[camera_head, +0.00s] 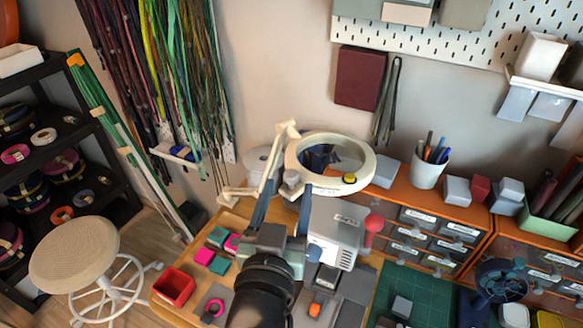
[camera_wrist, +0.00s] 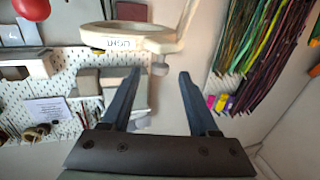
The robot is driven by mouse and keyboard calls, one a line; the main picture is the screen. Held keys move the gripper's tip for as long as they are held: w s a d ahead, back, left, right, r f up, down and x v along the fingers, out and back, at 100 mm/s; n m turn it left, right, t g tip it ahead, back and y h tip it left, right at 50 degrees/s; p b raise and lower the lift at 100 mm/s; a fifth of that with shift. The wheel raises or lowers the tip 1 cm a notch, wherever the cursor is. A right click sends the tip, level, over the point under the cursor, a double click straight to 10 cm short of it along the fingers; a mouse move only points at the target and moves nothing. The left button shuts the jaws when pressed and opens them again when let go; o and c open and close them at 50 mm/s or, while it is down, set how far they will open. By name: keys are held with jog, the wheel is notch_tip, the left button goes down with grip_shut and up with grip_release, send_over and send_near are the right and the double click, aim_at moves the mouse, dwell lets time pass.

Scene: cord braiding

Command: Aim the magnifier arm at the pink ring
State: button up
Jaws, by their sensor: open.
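The magnifier is a cream ring-shaped lamp head (camera_head: 366,178) around a clear lens on a jointed cream arm (camera_head: 271,165), above the back of the workbench. In the wrist view its rim (camera_wrist: 125,44), with a "LIGHT" label, is at the top. My gripper (camera_head: 289,186) is open, its two dark blue fingers pointing up toward the joint at the head's left edge. In the wrist view my gripper (camera_wrist: 160,73) shows a small pale knob between the fingertips; contact is unclear. A pink ring (camera_head: 220,308) lies on a grey tile at the bench's front left, away from the lens.
A red bin (camera_head: 174,288) and pink and teal tiles lie left of my arm. A white-grey machine (camera_head: 336,229) with a red ball-topped lever (camera_head: 373,228) stands right of it. A pen cup (camera_head: 430,168) and drawers are further right. A stool (camera_head: 73,252) stands left.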

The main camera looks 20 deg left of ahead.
aim_at(290, 182)
jog(key=shift+p+x, duration=0.4)
jog(key=shift+x, duration=1.9)
grip_shut()
